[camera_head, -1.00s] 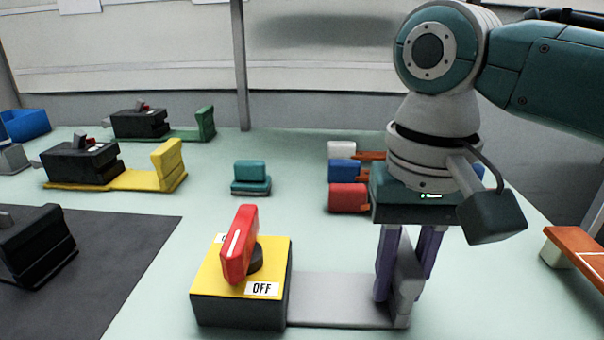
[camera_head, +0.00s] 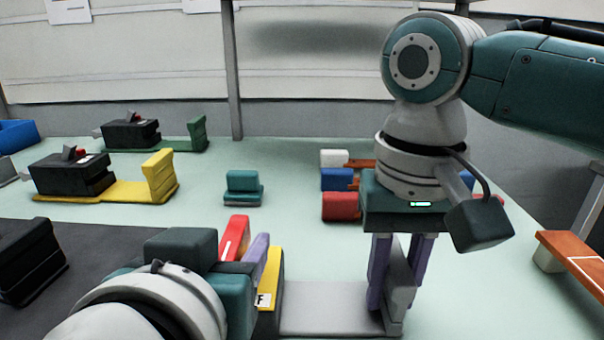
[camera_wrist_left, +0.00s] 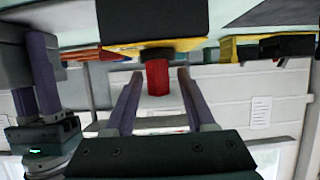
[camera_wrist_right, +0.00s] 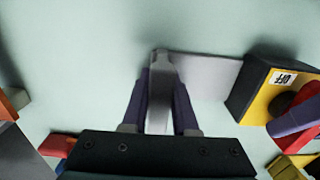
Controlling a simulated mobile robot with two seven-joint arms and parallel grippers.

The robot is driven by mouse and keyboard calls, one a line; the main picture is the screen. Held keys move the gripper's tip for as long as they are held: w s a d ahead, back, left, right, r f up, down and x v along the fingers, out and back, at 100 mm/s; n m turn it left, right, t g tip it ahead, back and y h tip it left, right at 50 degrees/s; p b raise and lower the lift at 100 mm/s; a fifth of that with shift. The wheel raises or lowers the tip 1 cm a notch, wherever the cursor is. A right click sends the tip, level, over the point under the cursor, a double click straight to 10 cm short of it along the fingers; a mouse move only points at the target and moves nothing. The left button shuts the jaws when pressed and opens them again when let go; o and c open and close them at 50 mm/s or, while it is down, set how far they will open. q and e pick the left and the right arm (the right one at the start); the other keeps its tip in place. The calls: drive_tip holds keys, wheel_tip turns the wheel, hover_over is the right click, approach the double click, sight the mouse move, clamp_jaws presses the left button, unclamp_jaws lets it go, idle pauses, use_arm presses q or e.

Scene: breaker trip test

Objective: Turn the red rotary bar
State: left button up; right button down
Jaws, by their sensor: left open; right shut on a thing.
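The red rotary bar (camera_head: 232,238) stands on a black box with a yellow top (camera_head: 270,284) and an OFF label, partly hidden by my left arm in the head view. My left gripper (camera_wrist_left: 158,76) is open, with its purple fingers on either side of the red bar (camera_wrist_left: 158,78) in the left wrist view; I see a gap at each side. My right gripper (camera_head: 396,300) is shut on the grey upright plate (camera_head: 401,290) at the right end of the box's grey base (camera_head: 325,308). The right wrist view shows the plate (camera_wrist_right: 160,95) between its fingers.
A teal block (camera_head: 242,188) stands behind the box. White, blue and red blocks (camera_head: 341,207) lie near my right gripper. Black devices on yellow (camera_head: 120,196) and green bases (camera_head: 185,140) stand at the left. An orange-topped piece (camera_head: 575,255) is at the right edge.

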use_arm(q)
drive_tip(key=shift+w+f, duration=0.15)
drive_tip(key=shift+w, duration=0.15)
drive_tip(key=shift+c, duration=0.3)
clamp_jaws()
